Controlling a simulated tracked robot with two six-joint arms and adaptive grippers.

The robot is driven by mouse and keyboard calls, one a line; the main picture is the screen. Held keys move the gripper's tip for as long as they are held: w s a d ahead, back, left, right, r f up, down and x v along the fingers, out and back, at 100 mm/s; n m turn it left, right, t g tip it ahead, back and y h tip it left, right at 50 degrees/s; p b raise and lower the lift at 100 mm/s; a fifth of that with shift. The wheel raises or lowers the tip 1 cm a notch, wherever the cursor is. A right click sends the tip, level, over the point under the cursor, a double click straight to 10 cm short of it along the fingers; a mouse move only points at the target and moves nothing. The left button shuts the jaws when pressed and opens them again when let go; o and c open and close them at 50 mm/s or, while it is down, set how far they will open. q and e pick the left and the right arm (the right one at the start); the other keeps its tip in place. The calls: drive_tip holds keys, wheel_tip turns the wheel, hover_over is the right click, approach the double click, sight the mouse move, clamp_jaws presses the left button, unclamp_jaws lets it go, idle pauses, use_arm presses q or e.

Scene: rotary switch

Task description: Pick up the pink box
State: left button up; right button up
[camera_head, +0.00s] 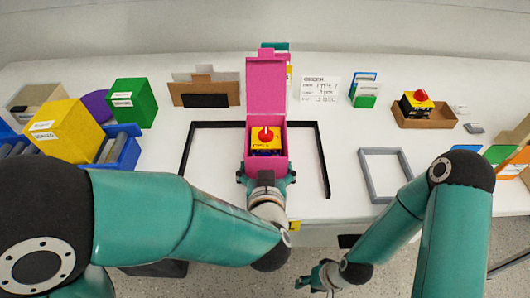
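The pink box (283,165) stands upright on the white table near the middle front, with its tall lid (266,85) raised at the back. A yellow and red rotary switch (265,138) sits inside it. My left gripper (266,178) is at the box's front, its green fingers spread to the left and right of the lower box. I cannot tell whether they press on its sides. The fingertips are partly hidden by the box and wrist. My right gripper (308,279) hangs low in front of the table edge, away from the box. Its finger gap is not clear.
A black frame (325,170) lies around the box area. A grey frame (366,180) lies to the right. Yellow (70,130) and green (135,105) boxes stand left. A cardboard tray (428,118) with another switch stands right. A white sign (318,88) is behind.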

sight(266, 139)
use_arm(q)
drive_tip(key=c, duration=0.3)
wheel_tip(266, 139, up, 10)
drive_tip(key=p, duration=0.3)
drive_tip(key=shift+p, duration=0.35)
drive_tip(key=shift+f, duration=0.1)
idle(0.4)
